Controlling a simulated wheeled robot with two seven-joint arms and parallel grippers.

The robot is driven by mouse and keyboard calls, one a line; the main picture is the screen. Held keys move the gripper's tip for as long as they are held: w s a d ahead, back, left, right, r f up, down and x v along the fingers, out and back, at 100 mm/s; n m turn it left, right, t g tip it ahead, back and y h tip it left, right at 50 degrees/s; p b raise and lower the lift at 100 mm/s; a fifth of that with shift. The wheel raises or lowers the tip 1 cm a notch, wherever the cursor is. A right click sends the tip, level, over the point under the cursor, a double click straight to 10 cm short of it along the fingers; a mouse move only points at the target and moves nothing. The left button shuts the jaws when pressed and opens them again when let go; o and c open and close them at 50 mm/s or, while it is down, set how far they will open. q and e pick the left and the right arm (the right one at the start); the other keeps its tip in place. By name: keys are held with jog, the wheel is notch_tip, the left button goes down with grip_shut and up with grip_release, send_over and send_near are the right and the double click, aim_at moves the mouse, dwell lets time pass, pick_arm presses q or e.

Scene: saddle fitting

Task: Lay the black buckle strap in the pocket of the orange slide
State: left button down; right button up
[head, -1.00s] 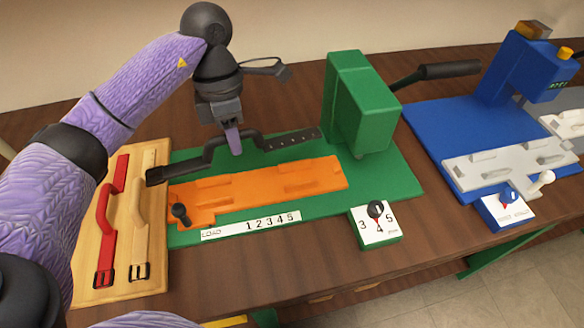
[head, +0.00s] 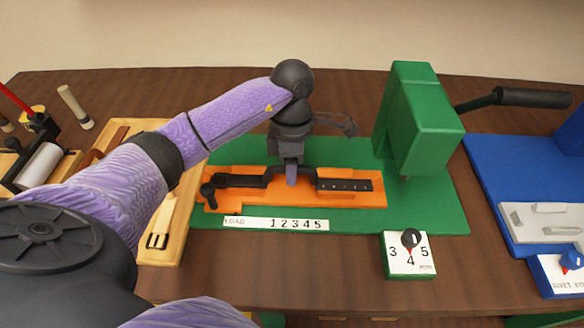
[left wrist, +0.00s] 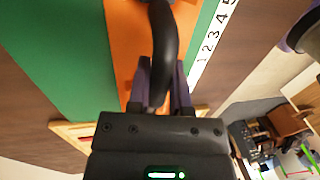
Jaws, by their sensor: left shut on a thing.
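The black buckle strap (head: 343,184) lies lengthwise along the orange slide (head: 350,201) in the head view, over its pocket. Whether it is fully seated or just above the pocket I cannot tell. My left gripper (head: 291,180) is shut on the raised middle part of the strap. In the left wrist view the strap (left wrist: 165,40) runs up from between the fingers (left wrist: 160,85), above the orange slide (left wrist: 124,40). A black knob (head: 208,192) stands at the slide's left end. My right gripper is not in view.
A green press (head: 420,120) stands on the green base (head: 440,205) right of the slide. A dial box (head: 409,258) stands in front. A wooden tray (head: 170,240) is at left, partly behind my arm. A blue station (head: 500,190) is at right.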

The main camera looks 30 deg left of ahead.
pick_arm(q)
jog(key=shift+f, duration=0.15)
jog(key=c, duration=0.5)
grip_release()
jog(key=shift+c, duration=0.2)
jog(key=shift+r, duration=0.25)
notch_tip(320, 180, up, 12)
jog(key=w+a+p, duration=0.1)
jog(key=w+p, duration=0.1)
jog(key=p, duration=0.1)
jog(key=shift+f, duration=0.15)
jog(key=shift+a, duration=0.1)
